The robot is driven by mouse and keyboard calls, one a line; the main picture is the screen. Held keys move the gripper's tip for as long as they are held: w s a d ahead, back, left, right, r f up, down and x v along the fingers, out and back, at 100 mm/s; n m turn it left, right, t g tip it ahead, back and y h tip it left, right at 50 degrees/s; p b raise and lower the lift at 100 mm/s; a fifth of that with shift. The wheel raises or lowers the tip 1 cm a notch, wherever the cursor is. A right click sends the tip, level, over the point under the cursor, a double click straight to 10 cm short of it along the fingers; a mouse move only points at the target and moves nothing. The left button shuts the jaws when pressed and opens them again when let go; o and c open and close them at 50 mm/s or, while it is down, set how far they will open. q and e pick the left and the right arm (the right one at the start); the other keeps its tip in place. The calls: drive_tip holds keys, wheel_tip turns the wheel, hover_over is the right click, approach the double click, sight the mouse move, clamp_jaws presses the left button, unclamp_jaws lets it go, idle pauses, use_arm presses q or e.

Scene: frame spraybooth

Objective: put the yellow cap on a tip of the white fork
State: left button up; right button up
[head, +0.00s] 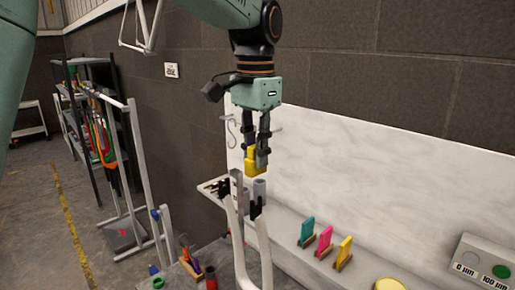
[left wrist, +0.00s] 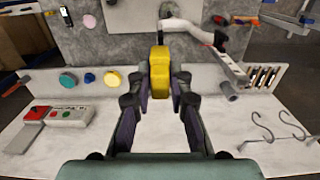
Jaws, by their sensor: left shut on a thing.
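The yellow cap (head: 251,164) is held between the fingertips of my left gripper (head: 259,152), which is shut on it. In the left wrist view the cap (left wrist: 160,70) stands upright between the two fingers. The white fork (head: 241,240) rises from the bottom of the head view with two upright arms. Its grey tips, the left tip (head: 236,177) and the right tip (head: 260,187), are just below the cap. The cap looks apart from both tips, near the right one. My right gripper is not in view.
A grey panel (head: 484,262) with round patches is beyond. Hooks (head: 232,130) hang behind my gripper. Racks (head: 130,180) stand at left.

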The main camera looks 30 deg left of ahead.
sight(256, 172)
use_arm(q)
drive_tip(key=shift+a+f, duration=0.25)
drive_tip(key=shift+f, duration=0.3)
drive_tip(key=shift+w+f, duration=0.1)
drive_tip(key=shift+f, duration=0.2)
drive_tip(key=shift+d+f+b, duration=0.2)
drive_tip(key=shift+f+b, duration=0.3)
drive_tip(key=shift+d+f, duration=0.1)
drive_tip(key=shift+f, duration=0.45)
drive_tip(key=shift+a+f+b, duration=0.25)
drive_tip(key=shift+f+b, duration=0.15)
drive_tip(key=shift+f, duration=0.3)
drive_tip(key=shift+d, duration=0.2)
drive_tip(key=shift+w+a+p, duration=0.1)
drive_tip(key=shift+p, duration=0.25)
